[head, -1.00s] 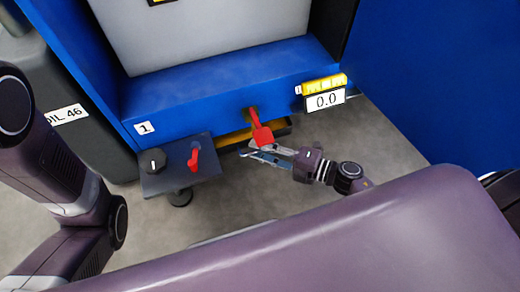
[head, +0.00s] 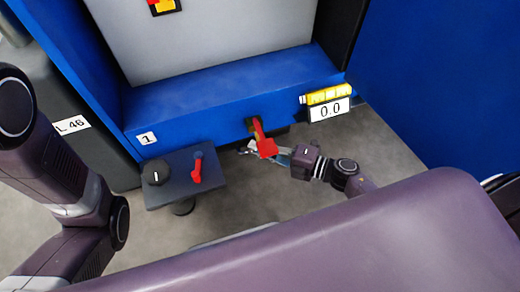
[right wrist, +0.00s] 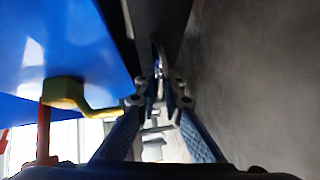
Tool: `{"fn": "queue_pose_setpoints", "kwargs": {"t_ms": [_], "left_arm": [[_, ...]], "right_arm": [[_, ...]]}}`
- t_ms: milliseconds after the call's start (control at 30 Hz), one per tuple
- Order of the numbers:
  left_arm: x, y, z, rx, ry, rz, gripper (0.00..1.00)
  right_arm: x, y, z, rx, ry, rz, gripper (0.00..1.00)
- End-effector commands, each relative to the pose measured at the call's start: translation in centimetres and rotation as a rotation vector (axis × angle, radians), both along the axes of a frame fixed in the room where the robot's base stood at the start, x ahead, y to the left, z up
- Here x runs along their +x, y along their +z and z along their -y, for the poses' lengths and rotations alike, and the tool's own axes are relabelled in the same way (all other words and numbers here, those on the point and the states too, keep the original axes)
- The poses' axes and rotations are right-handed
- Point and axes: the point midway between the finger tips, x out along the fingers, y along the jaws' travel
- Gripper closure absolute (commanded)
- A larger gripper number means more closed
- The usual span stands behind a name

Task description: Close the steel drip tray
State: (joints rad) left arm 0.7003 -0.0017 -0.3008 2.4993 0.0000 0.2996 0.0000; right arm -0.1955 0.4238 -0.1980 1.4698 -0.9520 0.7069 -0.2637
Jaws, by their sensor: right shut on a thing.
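The drip tray (head: 282,130) sits low under the blue machine. In the head view only a thin dark strip of it shows, partly behind a red lever. In the right wrist view its dark front (right wrist: 165,22) is at the top, with a shiny handle (right wrist: 159,55) on it. My right gripper (head: 248,150) reaches in from the right, low in front of the tray. Its fingertips also show in the right wrist view (right wrist: 160,88), closed on the handle. The red lever partly hides the fingers in the head view. My left gripper is out of the picture.
The red lever (head: 264,146) hangs just above my right fingers. A dark control stand (head: 182,180) with a black knob (head: 156,172) and a red switch (head: 198,171) stands to the left. A blue wall (head: 445,80) rises on the right. Grey floor lies clear in front.

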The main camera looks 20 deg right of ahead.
Motion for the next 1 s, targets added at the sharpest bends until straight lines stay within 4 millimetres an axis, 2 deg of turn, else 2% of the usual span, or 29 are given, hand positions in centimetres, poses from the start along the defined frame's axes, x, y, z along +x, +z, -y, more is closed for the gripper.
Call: {"fn": "queue_pose_setpoints", "kwargs": {"t_ms": [200,233,400,767,1000], "left_arm": [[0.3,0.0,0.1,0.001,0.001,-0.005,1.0],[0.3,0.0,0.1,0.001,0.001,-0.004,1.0],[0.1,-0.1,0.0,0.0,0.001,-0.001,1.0],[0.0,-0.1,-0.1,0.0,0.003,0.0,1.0],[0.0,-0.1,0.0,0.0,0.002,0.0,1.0]], "right_arm": [[0.6,0.0,0.3,-0.005,-0.017,0.004,1.0],[0.7,0.0,0.3,-0.005,-0.017,0.004,0.9],[0.6,0.1,0.2,-0.004,-0.015,0.004,0.75],[0.2,0.0,0.5,-0.004,-0.012,0.002,0.75],[-2.6,0.4,3.5,-0.007,-0.012,-0.001,0.75]]}}
